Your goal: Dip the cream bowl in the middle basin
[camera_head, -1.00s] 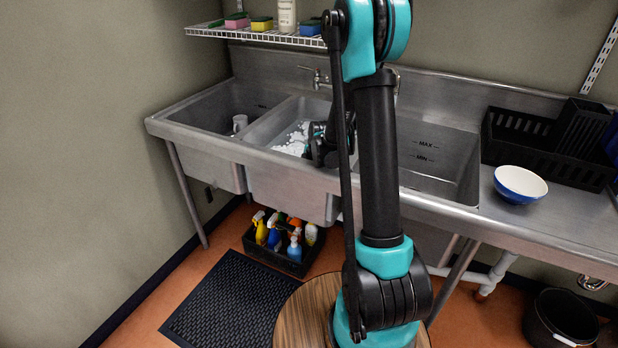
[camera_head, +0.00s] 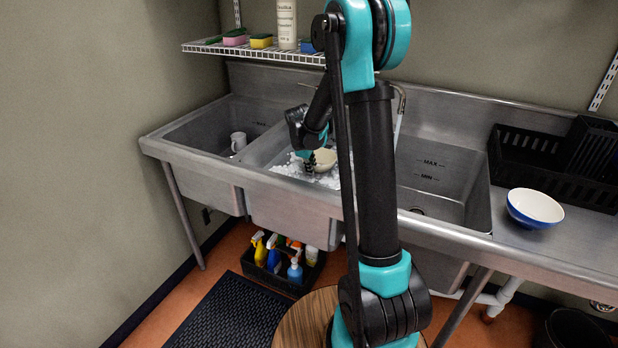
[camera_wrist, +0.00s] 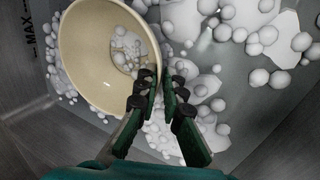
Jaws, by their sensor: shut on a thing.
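The cream bowl (camera_wrist: 78,45) is held by its rim in my gripper (camera_wrist: 160,88), which is shut on it. In the wrist view the bowl is tilted, with some white suds (camera_wrist: 125,48) showing inside it. In the head view the cream bowl (camera_head: 325,158) and my gripper (camera_head: 308,166) are at the suds in the middle basin (camera_head: 265,152). White foam lumps (camera_head: 292,170) float on the water around them. My arm hides the right part of this basin. How deep the bowl sits in the water is hard to tell.
A white mug (camera_head: 238,141) stands in the left basin (camera_head: 200,132). The right basin (camera_head: 440,180) looks empty. A blue-and-white bowl (camera_head: 535,207) and a black rack (camera_head: 520,155) are on the right drainboard. A wire shelf (camera_head: 265,54) with sponges and a bottle hangs above.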

